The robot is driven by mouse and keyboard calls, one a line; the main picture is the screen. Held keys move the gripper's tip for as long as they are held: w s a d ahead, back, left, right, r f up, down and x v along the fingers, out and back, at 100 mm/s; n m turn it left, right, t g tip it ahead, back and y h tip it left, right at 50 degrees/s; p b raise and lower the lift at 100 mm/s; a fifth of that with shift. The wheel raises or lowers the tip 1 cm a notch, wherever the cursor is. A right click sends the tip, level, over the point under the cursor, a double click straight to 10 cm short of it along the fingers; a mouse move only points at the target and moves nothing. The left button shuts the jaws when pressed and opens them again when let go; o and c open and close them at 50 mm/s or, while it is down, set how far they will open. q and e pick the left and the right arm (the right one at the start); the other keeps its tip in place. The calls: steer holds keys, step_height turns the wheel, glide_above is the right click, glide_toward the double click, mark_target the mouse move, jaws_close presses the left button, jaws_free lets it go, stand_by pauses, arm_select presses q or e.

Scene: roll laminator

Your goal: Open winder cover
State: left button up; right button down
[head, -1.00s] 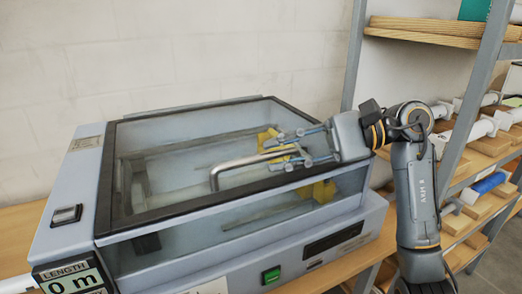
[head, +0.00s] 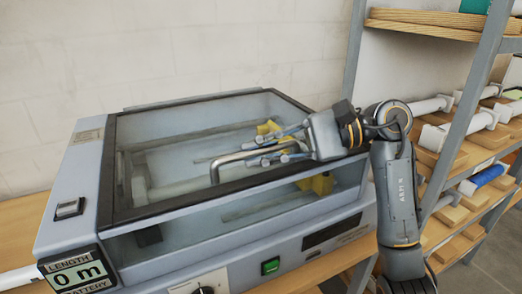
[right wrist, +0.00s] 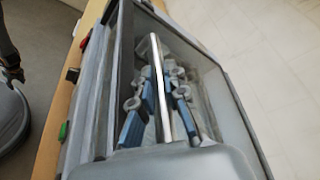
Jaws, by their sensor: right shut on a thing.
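The winder cover (head: 160,213) is a clear panelled lid with a dark frame on the grey laminator. It looks closed or nearly so in the head view. A bent metal bar handle (head: 224,165) stands on its top. My right gripper (head: 263,150) reaches in from the right and is shut on the handle. In the right wrist view the handle (right wrist: 157,60) runs between the blue-padded fingers of the right gripper (right wrist: 158,78). My left gripper is not in view.
A metal-post shelf (head: 470,100) with white rolls (head: 455,137) on wooden blocks stands close at the right. A pale wall is behind the machine.

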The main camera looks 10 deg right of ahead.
arm_select(q)
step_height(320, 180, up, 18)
steer(key=p, duration=1.8)
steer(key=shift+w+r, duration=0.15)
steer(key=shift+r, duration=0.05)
arm_select(e)
steer(key=w+a+r+m+g, duration=0.1)
steer(key=w+r, duration=0.3)
steer(key=r, duration=0.7)
steer(key=w+a+r+m+g+h, duration=0.1)
steer(key=w+r, duration=0.4)
steer(key=r, duration=0.7)
steer(key=shift+w+a+r+m+h, duration=0.3)
steer(key=shift+a+m, duration=0.25)
steer(key=shift+m, duration=0.55)
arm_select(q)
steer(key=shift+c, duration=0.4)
arm_select(e)
steer(key=shift+f, duration=0.1)
